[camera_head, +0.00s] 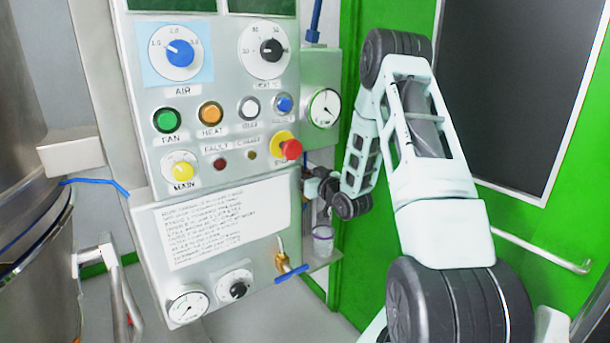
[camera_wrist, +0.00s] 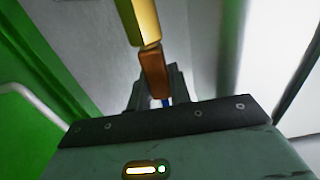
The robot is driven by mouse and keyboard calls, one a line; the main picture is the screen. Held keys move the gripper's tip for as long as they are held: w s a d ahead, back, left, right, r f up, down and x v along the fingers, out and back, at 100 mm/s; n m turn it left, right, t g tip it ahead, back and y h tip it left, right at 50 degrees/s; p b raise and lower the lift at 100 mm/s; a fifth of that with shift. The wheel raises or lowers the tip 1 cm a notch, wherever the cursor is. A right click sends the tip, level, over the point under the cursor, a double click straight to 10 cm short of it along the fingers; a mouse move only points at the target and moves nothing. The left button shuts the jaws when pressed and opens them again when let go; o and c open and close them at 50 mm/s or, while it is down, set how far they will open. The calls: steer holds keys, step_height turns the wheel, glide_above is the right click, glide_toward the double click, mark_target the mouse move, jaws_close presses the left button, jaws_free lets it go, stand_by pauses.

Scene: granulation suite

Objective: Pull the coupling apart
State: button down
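The coupling shows in the wrist view as a yellow brass block (camera_wrist: 143,22) end to end with an orange-brown block (camera_wrist: 153,72). The two blocks meet with no clear gap, slightly angled to each other. A bit of blue shows below the brown block. My gripper (camera_wrist: 156,92) has its dark fingers close together, one on each side of the brown block, and looks shut on it. In the head view my gripper (camera_head: 314,187) is beside the control panel's right side, below the pressure gauge. The coupling cannot be made out there.
The control panel (camera_head: 225,130) with knobs and a red stop button (camera_head: 291,149) stands just left of my gripper. A brass valve with a blue handle (camera_head: 291,273) sticks out below. A small shelf holds a clear cup (camera_head: 323,240). A green door with a handrail (camera_head: 540,250) is at the right.

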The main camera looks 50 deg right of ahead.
mark_target(305, 170)
step_height(305, 170, up, 5)
steer(key=shift+f+p, duration=0.2)
steer(key=shift+p, duration=0.75)
steer(key=c, duration=1.3)
jaws_free()
